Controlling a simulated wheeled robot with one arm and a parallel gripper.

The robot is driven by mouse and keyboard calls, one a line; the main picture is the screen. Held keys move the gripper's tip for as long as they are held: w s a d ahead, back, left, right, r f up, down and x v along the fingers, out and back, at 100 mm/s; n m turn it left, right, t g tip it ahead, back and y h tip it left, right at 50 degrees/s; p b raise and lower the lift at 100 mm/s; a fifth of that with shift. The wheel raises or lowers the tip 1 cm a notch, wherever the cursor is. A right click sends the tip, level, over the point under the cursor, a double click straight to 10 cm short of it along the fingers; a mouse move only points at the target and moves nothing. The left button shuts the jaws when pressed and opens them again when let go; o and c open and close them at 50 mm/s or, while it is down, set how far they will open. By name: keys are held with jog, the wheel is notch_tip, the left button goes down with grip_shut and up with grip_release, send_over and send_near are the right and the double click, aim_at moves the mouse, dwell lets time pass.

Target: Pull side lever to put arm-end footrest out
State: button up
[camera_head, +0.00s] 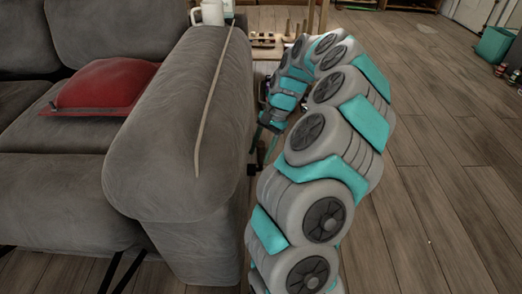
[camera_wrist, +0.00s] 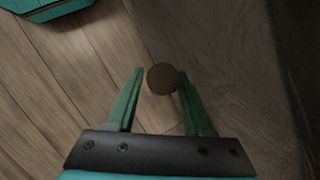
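The grey sofa (camera_head: 60,195) fills the left of the head view, with its thick rounded arm (camera_head: 165,130) nearest my arm. In the wrist view, a round brown knob (camera_wrist: 162,78), seemingly the side lever's end, sits between the fingertips of my gripper (camera_wrist: 160,74). The fingers are open. The right finger is close to or touching the knob, while a small gap shows on the left. In the head view, my gripper (camera_head: 263,144) points down beside the sofa arm's outer side, partly hidden by my arm. A small dark part (camera_head: 252,169) shows there below the fingers.
A red cushion (camera_head: 103,86) lies on the seat. Wooden floor (camera_head: 435,170) is open on the right; a teal bin (camera_head: 493,46) stands far right.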

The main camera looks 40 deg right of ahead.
grip_shut()
dwell(1.1)
